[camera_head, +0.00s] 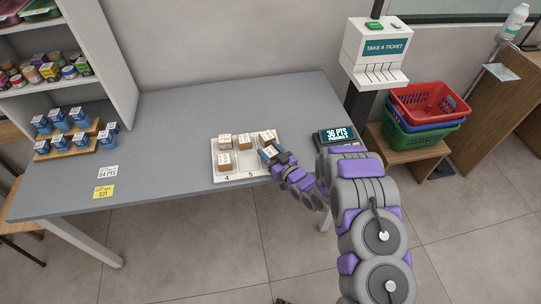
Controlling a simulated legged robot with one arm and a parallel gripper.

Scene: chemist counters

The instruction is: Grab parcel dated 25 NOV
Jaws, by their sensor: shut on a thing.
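One parcel is at the back left (225,140), one at the back middle (244,141), one at the front left (224,161) and one at the back right (267,137). My gripper (270,154) is at the tray's right side, shut on a parcel that it mostly hides. The label dates are too small to read, so I cannot tell which parcel is dated 25 NOV.
A points display (337,135) stands right of the tray, near my arm. Blue-and-white boxes (80,117) stand on wooden steps at the left. Price cards (104,191) lie at the front left. A ticket dispenser (376,50) and stacked baskets (428,103) are at the right. The counter's middle left is clear.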

